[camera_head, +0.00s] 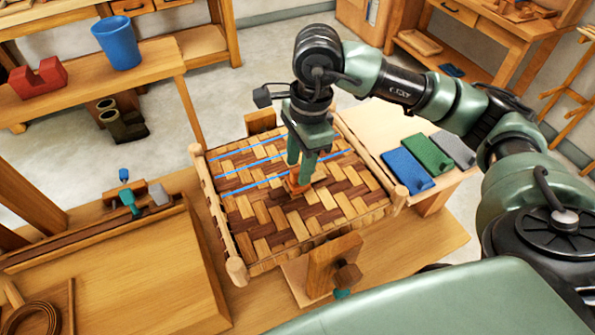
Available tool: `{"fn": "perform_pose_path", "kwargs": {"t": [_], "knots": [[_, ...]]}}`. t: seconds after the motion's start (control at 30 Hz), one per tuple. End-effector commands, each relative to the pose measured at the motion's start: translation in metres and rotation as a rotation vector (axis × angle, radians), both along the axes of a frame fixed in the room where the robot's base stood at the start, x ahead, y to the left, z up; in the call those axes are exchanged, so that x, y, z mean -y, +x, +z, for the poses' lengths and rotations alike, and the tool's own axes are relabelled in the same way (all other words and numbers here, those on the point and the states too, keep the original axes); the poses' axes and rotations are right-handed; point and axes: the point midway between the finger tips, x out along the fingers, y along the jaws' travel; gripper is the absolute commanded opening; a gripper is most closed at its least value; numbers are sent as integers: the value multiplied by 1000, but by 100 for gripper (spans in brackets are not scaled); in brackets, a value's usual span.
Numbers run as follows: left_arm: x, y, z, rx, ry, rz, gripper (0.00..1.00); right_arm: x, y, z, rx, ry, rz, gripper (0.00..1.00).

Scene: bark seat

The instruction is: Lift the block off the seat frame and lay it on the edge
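The seat frame (241,246) has pale round rails and a woven bark top in light and dark brown strips. A small orange-brown block (297,187) shows on or just above the weave, right of the middle. My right gripper (299,172) points down at the block from above, with its green fingertips at the block's top. The fingers partly hide the block, and I cannot tell whether they grip it or whether it touches the weave. My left gripper is not in view.
Blue lines (256,168) cross the weave's far half. A pale side board holds blue (406,168), green (431,153) and grey (453,148) pads. A wooden clamp (333,262) stands at the near rail. A tray-like bench (130,265) lies left.

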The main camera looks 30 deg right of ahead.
Motion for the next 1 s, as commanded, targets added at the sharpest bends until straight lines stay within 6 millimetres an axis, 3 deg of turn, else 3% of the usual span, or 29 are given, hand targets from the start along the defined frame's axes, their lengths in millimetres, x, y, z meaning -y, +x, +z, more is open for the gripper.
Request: {"fn": "perform_pose_path", "kwargs": {"t": [0.2,0.4,0.57,1.0], "knots": [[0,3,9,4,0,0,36,-3,0,-20,-1,0,1,40],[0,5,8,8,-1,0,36,-3,0,-22,1,0,1,40],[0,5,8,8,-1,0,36,-3,0,-21,1,0,0,0],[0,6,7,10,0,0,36,-3,1,-17,3,0,0,0]]}}
